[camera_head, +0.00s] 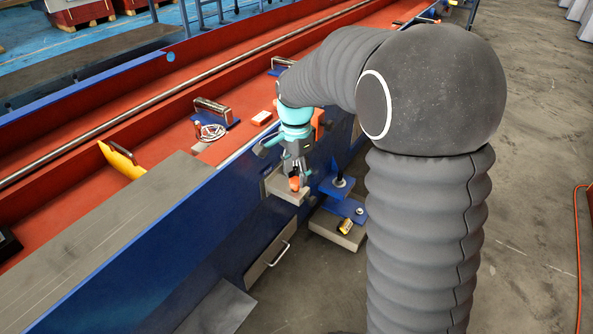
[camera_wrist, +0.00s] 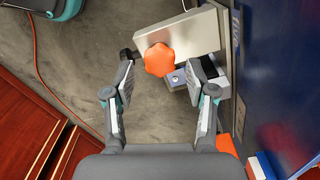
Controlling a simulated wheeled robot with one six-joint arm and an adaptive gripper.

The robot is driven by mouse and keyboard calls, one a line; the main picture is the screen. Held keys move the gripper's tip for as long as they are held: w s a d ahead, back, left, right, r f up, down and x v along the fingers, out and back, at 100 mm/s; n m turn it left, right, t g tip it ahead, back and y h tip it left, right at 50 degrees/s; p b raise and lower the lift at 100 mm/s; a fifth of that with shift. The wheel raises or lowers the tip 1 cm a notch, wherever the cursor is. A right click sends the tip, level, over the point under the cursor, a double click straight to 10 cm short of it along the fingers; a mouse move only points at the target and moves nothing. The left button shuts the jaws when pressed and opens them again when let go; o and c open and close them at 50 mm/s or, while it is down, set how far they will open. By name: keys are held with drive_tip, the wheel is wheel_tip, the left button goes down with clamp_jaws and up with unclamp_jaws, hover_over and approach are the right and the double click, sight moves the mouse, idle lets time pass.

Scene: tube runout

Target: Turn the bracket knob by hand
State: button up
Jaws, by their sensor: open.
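The bracket knob is an orange lobed knob (camera_wrist: 159,60) on a pale metal bracket (camera_wrist: 205,35) fixed to the side of the blue machine bed. In the head view the knob (camera_head: 294,184) shows as a small orange patch at the tip of my gripper, on the bracket (camera_head: 289,194). My gripper (camera_wrist: 164,88) is open in the wrist view, with one finger on each side and nothing between the pads. The knob lies beyond the fingertips, roughly between them in the picture. I cannot tell whether any finger touches it. In the head view my gripper (camera_head: 296,172) partly covers the bracket.
A blue bracket (camera_head: 341,186) and a lower plate (camera_head: 336,230) with a small yellow item (camera_head: 345,226) stick out right of the knob. A drawer handle (camera_head: 280,253) is below left. A yellow part (camera_head: 122,160) lies in the red trough. The concrete floor at right is mostly clear.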

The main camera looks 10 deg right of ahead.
drive_tip(key=shift+f, duration=0.15)
drive_tip(key=shift+f+b, duration=0.6)
drive_tip(key=shift+f, duration=0.3)
drive_tip(key=c, duration=0.9)
drive_tip(key=n, duration=0.3)
drive_tip(key=shift+r+p, duration=0.1)
drive_tip(key=shift+p, duration=0.25)
drive_tip(key=o, duration=1)
